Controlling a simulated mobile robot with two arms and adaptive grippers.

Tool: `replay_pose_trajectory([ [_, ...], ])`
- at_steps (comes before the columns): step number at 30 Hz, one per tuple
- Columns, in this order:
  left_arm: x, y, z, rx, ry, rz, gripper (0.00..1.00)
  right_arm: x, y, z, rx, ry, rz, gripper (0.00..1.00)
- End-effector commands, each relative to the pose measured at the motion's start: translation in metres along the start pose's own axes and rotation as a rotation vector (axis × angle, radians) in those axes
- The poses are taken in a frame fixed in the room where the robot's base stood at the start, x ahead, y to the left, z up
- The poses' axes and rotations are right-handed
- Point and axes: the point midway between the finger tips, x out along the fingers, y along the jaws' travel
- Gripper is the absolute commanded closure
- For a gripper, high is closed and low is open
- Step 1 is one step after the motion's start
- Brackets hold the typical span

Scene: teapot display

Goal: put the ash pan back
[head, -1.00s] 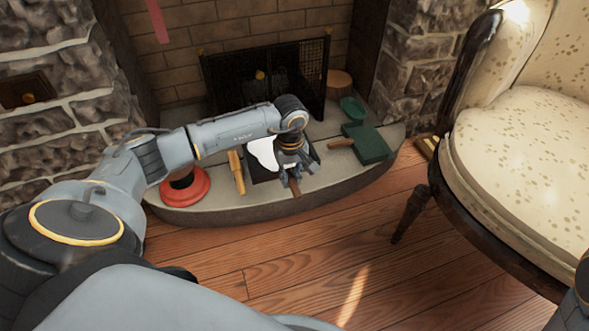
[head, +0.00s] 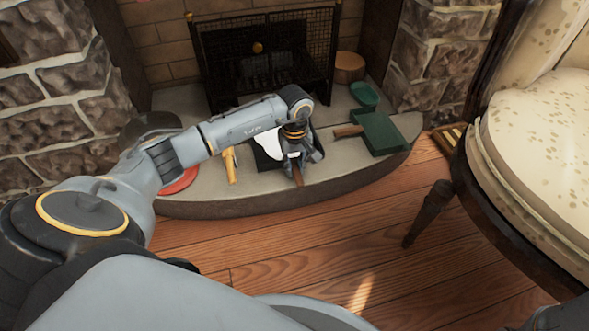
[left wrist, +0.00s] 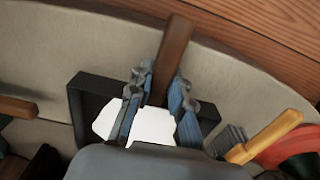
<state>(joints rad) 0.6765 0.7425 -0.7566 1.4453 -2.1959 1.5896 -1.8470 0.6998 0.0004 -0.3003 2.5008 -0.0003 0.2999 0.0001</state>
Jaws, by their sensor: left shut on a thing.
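The ash pan, a black tray (head: 267,161) with a brown wooden handle (head: 298,178), is at the front middle of the stone hearth. My left gripper (head: 299,162) is over its front end, fingers down, shut on the handle. In the left wrist view, the handle (left wrist: 174,50) runs between the two fingers of the gripper (left wrist: 160,86). The black tray wall (left wrist: 88,97) shows beside them. A bright white shape (left wrist: 152,122) lies in the tray. My wrist hides part of the pan. I cannot tell whether the pan touches the hearth. My right gripper is not in view.
A green pan (head: 382,134) with a wooden handle lies right of the ash pan. A yellow-handled brush (head: 230,165) and a red round base (head: 180,181) are left. A mesh fire screen (head: 320,55) stands behind. A chair (head: 540,140) stands right. The floor in front is clear.

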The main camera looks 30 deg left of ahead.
Motion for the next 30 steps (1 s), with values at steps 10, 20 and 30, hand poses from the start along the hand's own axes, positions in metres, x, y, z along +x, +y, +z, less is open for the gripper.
replay_pose_trajectory([
  [10,0.001,0.0,0.0,0.0,-0.001,-0.001,0.71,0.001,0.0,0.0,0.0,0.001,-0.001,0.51],
  [20,0.0,0.0,0.0,0.0,-0.001,0.0,0.58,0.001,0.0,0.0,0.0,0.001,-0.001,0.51],
  [30,-0.05,0.0,-0.001,0.001,0.003,0.002,0.58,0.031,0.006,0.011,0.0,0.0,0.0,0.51],
])
